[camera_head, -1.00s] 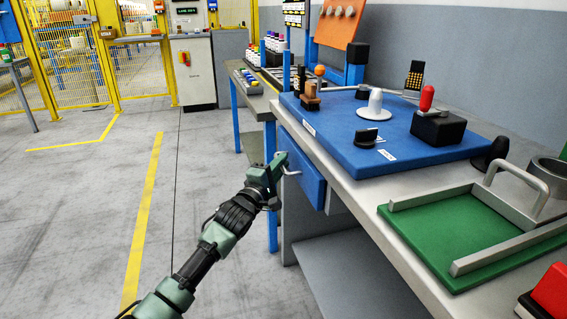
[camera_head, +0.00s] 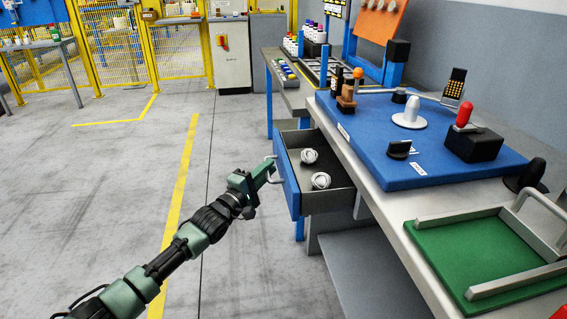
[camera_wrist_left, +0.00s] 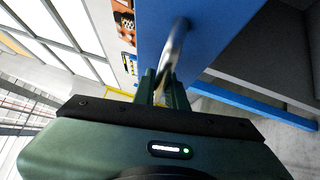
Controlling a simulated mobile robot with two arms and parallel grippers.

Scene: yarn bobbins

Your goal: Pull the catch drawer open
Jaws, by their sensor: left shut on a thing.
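The catch drawer (camera_head: 335,199) stands open under the workbench, pulled out to the left, with a blue front (camera_head: 287,180) and a dark grey inside. Two white ring-shaped things (camera_head: 316,168) lie in it. My left gripper (camera_head: 268,174) is at the drawer's front, shut on the metal bar handle. In the left wrist view the handle (camera_wrist_left: 174,48) runs from the blue front down between the two green fingers (camera_wrist_left: 163,88). My right gripper is in neither view.
The workbench holds a blue board (camera_head: 400,130) with knobs and a red-topped black block (camera_head: 473,143). A green tray (camera_head: 480,258) with a metal handle lies at the near right. The grey floor (camera_head: 120,190) left of the drawer is clear.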

